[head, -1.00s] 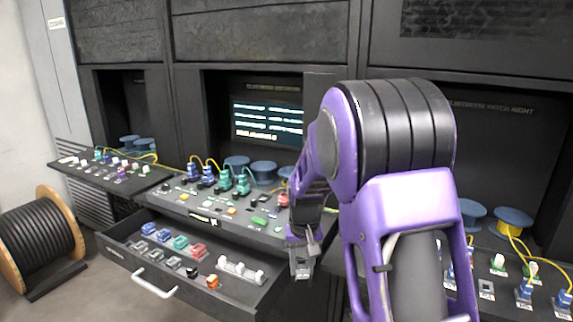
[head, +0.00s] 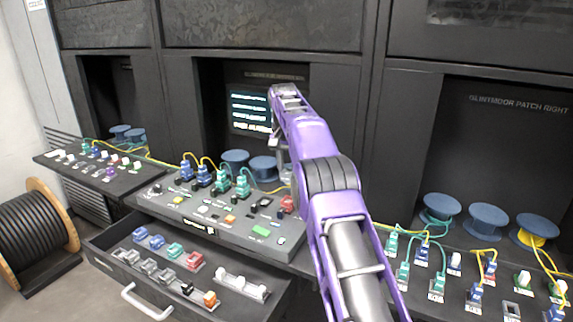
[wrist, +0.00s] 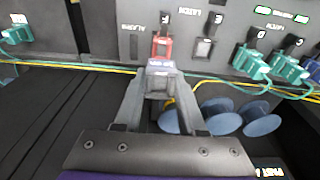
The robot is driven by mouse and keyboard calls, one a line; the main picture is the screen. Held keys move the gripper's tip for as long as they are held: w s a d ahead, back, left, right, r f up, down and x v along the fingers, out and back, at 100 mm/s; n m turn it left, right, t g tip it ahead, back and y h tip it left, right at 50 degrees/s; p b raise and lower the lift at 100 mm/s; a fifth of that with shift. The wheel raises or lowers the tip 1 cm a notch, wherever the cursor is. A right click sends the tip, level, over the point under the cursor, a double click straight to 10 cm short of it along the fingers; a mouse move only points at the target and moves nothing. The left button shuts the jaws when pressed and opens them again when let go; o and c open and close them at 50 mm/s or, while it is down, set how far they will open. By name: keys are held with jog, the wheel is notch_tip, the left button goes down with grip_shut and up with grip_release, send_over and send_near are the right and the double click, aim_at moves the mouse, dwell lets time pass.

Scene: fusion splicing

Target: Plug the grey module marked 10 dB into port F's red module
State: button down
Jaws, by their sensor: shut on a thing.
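My gripper (wrist: 160,90) is shut on the grey module (wrist: 161,68) in the wrist view. A small label shows on the module's far end, too blurred to read. The red module (wrist: 162,47) sits at the port marked F, straight ahead of the grey module's tip. The two look in line and very close; I cannot tell whether they touch. In the head view the red module (head: 287,204) stands at the right end of the middle console, and my arm hides most of the gripper.
Teal plugs (wrist: 250,62) with cables sit at neighbouring ports. Yellow and green cables run past the red module. Blue spools (wrist: 222,115) stand close by the gripper. The open drawer (head: 115,285) below holds several modules in rows. A black cable drum (head: 35,230) stands at the left.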

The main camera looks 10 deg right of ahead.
jog(key=shift+w, duration=0.2)
send_over(288, 201)
jog(key=shift+s+f, duration=0.15)
jog(key=shift+f, duration=2.8)
jog(key=shift+s+a+f+b, duration=0.15)
jog(key=shift+f+b, duration=0.15)
jog(key=shift+f, duration=0.65)
jog(key=c, duration=0.7)
grip_release()
jog(key=o, duration=0.3)
jog(key=shift+f, duration=0.15)
jog(key=shift+r, duration=0.2)
